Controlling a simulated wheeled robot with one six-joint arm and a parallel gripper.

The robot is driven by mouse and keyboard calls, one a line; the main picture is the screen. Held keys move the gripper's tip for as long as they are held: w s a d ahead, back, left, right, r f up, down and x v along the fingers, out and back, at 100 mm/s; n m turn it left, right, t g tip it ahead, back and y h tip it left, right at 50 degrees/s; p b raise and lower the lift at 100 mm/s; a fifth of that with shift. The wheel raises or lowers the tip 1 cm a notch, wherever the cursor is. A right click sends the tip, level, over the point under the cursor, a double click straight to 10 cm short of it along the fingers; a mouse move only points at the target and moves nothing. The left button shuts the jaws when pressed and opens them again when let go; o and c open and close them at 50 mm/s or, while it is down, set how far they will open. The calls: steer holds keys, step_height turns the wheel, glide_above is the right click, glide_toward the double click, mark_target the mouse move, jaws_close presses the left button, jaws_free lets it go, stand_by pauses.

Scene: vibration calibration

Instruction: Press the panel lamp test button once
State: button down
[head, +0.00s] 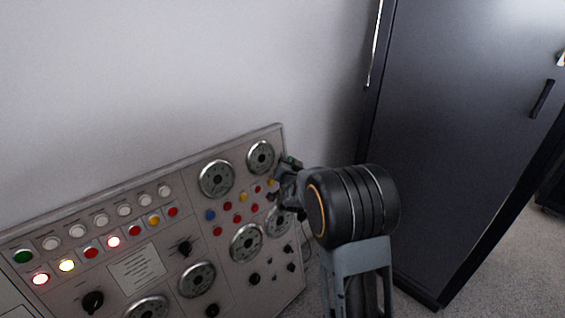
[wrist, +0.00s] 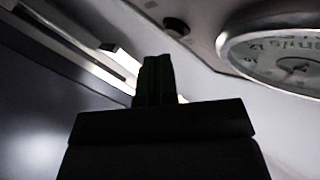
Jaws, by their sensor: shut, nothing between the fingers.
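The grey control panel (head: 225,283) leans against the wall at lower left in the head view. It carries white, red, yellow, blue and green round buttons or lamps, including a large green one (head: 23,256) at far left. No label is legible, so I cannot tell which is the lamp test button. My gripper (head: 279,192) is at the panel's upper right, partly hidden by my wrist. In the wrist view its fingers (wrist: 157,80) are together and empty, with a dark round knob or button (wrist: 175,27) beyond them. Contact with the panel cannot be told.
Several round dial gauges (head: 217,179) and black knobs (head: 93,301) stand out from the panel; one gauge (wrist: 285,50) is close at right in the wrist view. A tall dark cabinet (head: 460,130) stands right of my arm. Carpet (head: 500,265) shows at lower right.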

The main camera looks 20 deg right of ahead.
steer(key=shift+w, duration=0.1)
stand_by(0.3)
steer(key=shift+w+a+f+b, duration=0.1)
steer(key=shift+w+a+b, duration=0.05)
steer(key=shift+w+b, duration=0.15)
steer(key=shift+w+a, duration=0.15)
steer(key=shift+w, duration=0.2)
stand_by(0.7)
steer(key=shift+s, duration=0.1)
stand_by(0.3)
steer(key=shift+s+d+b, duration=0.3)
steer(key=shift+s+b, duration=0.25)
steer(key=shift+s, duration=0.1)
steer(key=shift+s+d+r+b, duration=0.25)
steer(key=shift+s+d, duration=0.1)
steer(key=shift+s, duration=0.4)
steer(key=shift+s+d+r+b, duration=0.2)
steer(key=shift+s+d, duration=0.15)
steer(key=shift+s, duration=0.4)
steer(key=shift+s+d+r+b, duration=0.15)
steer(key=shift+s+d+b, duration=0.15)
steer(key=shift+s, duration=0.45)
steer(key=shift+r, duration=0.1)
